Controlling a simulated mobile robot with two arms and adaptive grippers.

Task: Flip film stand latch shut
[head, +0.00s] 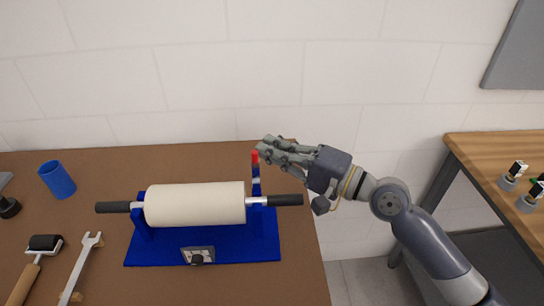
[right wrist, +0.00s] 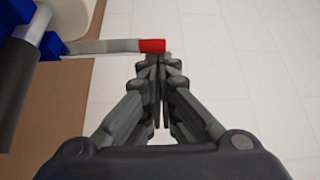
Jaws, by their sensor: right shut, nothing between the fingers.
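The blue film stand (head: 262,248) stands on the brown table and carries a white roll (head: 195,204) with black end handles. Its latch (head: 256,170) has a red tip and stands up at the stand's right end. In the right wrist view the latch's metal bar (right wrist: 105,46) ends in the red tip (right wrist: 152,46). My right gripper (head: 263,149) is shut and empty, with its fingertips close beside the red tip. In the right wrist view the fingertips (right wrist: 158,62) are just by the tip; I cannot tell whether they touch. My left gripper is not in view.
A blue cup (head: 57,180), a wrench (head: 82,265) and a small black roller (head: 45,243) lie left of the stand. A wooden table (head: 480,150) stands at the right across a floor gap. The white wall is close behind.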

